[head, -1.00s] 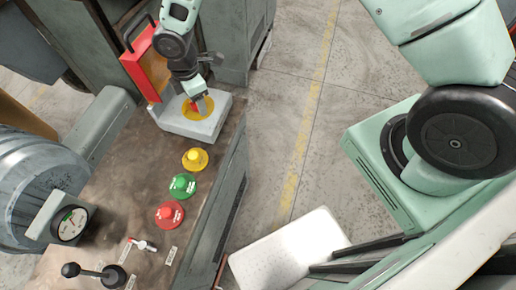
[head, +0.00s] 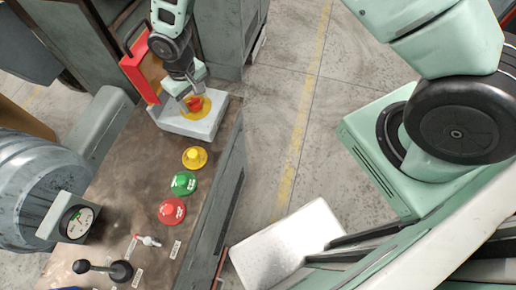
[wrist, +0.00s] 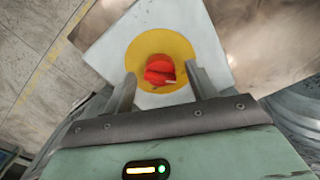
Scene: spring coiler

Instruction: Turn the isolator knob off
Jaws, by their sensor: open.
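The red isolator knob (head: 195,103) sits on a yellow disc (head: 207,111) on top of a light grey box (head: 190,127) at the far end of the bench. In the wrist view the red knob (wrist: 160,70) lies just beyond and between my gripper's fingertips, with the yellow disc (wrist: 183,48) around it. My gripper (wrist: 161,86) is open and empty, its two fingers on either side of the knob's near edge. I cannot tell whether either finger touches it. In the head view my gripper (head: 192,88) is above the box and partly hides the knob.
A red panel with a handle (head: 138,66) stands behind the box. Yellow (head: 195,158), green (head: 184,183) and red (head: 172,211) buttons line the bench. A small red-and-white lever (head: 148,240), a black-knobbed lever (head: 121,271) and a gauge (head: 77,222) are nearer.

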